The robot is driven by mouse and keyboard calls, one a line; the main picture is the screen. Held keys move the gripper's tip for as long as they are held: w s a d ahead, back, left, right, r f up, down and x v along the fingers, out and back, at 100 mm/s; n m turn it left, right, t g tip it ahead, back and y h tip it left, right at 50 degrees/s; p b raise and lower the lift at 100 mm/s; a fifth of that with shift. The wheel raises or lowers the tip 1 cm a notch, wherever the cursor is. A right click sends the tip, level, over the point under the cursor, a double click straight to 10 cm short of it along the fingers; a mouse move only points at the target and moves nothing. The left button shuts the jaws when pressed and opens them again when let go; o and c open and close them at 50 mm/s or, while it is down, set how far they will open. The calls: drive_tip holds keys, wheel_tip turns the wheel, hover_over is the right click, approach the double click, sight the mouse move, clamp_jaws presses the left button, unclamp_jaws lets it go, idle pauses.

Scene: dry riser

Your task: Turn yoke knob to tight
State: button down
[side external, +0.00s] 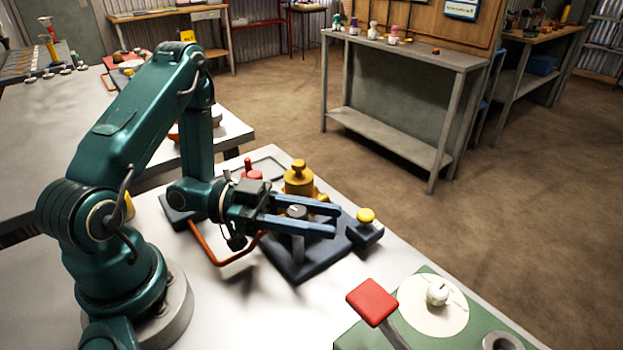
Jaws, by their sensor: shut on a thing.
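My gripper (334,220) reaches over the dark fixture (297,265) with its two blue fingers level. A grey round knob (296,212) with a pale mark on top stands on a post between the fingers, and they are shut on it, well back from their tips. It looks like the yoke knob. I cannot read any tight marking or how far the knob is turned. A brass-yellow body with a knob on top (298,177) stands just behind the fingers. The fingers hide part of the knob's sides.
A yellow button (366,215) sits on the fixture's right end. Red parts (250,172) and an orange bent bar (212,257) lie close to my wrist. A red pad on a lever (372,301) and a green board (430,320) are at the front right. White tabletop is clear between.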

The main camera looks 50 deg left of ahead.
sight(287, 213)
drive_tip(key=shift+s+d+m+g+h, duration=0.1)
drive_tip(key=shift+s+m+g+h, duration=0.05)
drive_tip(key=shift+m+g+h, duration=0.55)
drive_tip(key=shift+y, duration=0.3)
drive_tip(key=c, duration=0.5)
unclamp_jaws()
drive_tip(key=shift+v, duration=2.6)
